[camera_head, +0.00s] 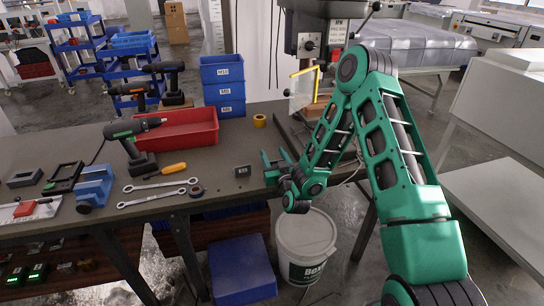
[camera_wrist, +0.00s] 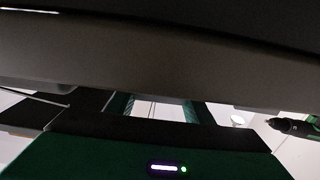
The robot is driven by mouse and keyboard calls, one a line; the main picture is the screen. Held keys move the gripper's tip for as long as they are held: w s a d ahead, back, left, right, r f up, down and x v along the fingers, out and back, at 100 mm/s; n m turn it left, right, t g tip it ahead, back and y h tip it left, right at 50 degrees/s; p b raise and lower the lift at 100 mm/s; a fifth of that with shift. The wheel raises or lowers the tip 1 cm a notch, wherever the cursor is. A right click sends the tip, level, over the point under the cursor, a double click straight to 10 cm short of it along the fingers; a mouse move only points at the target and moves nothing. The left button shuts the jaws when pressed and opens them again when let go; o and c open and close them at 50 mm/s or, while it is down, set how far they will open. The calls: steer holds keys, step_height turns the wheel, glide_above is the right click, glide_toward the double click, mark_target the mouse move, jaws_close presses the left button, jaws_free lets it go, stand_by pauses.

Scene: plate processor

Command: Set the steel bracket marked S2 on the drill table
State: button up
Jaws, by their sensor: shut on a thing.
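No S2 mark is readable. The drill press (camera_head: 310,40) stands behind my arm with a yellow guard (camera_head: 304,72).
A small dark labelled block (camera_head: 242,171) lies just left of my gripper. Wrenches (camera_head: 155,193), a cordless drill (camera_head: 135,138), a red bin (camera_head: 185,128) and a yellow tape roll (camera_head: 259,120) are on the bench (camera_head: 225,150). A white bucket (camera_head: 305,248) stands below.

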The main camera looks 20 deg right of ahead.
steer(key=o, duration=1.2)
steer(key=s, duration=1.2)
